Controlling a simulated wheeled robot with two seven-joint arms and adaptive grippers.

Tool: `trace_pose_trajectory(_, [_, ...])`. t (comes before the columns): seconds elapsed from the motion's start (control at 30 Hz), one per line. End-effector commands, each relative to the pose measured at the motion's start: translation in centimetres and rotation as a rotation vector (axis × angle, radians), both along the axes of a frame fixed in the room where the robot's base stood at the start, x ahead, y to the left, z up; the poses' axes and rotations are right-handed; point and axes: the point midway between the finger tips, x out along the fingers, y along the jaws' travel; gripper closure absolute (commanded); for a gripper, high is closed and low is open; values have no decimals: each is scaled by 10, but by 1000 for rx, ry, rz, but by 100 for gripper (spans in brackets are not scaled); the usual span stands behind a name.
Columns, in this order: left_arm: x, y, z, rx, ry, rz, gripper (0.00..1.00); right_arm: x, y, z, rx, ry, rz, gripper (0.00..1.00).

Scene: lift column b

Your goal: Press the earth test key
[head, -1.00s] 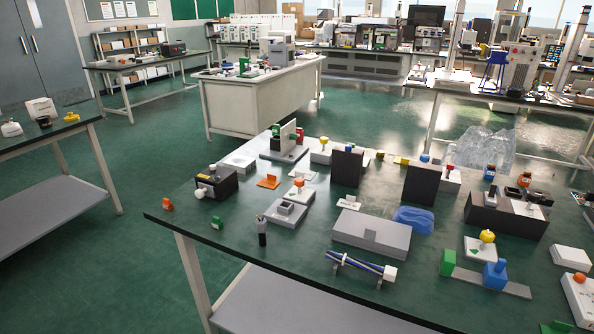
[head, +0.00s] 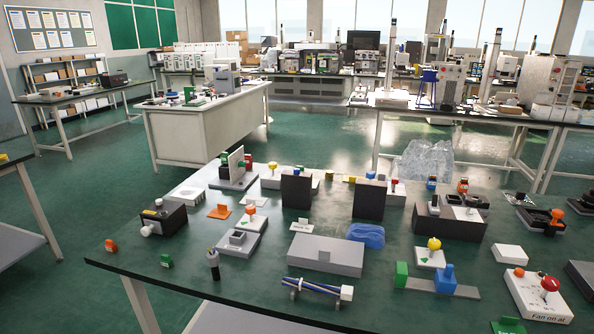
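I cannot make out which control is the earth test key; most labels are too small to read. Several knobbed controls stand on the near green bench (head: 230,290). A red-knobbed box (head: 525,300) marked "Fan on at" is at the right. A yellow-knobbed plate (head: 428,257) with a green mark lies right of centre. An orange-knobbed grey box (head: 240,238) is left of centre. A black box (head: 162,218) with a pale knob on its side stands at the left. Neither of my grippers is in view.
A grey block (head: 325,254), cable bundle (head: 318,288), blue crumpled item (head: 366,236) and dark upright blocks (head: 296,190) crowd the bench. A white-sided bench (head: 205,127) stands behind across open floor (head: 320,135). Clear plastic (head: 425,162) hangs or lies beyond the bench's far edge.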

Motion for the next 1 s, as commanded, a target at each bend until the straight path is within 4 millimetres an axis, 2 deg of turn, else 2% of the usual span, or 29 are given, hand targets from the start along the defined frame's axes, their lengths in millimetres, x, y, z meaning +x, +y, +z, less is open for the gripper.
trace_pose_trajectory(0.07, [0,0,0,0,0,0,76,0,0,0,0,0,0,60])
trace_pose_trajectory(0.4, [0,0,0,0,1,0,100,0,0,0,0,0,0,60])
trace_pose_trajectory(1.0, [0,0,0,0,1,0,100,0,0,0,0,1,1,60])
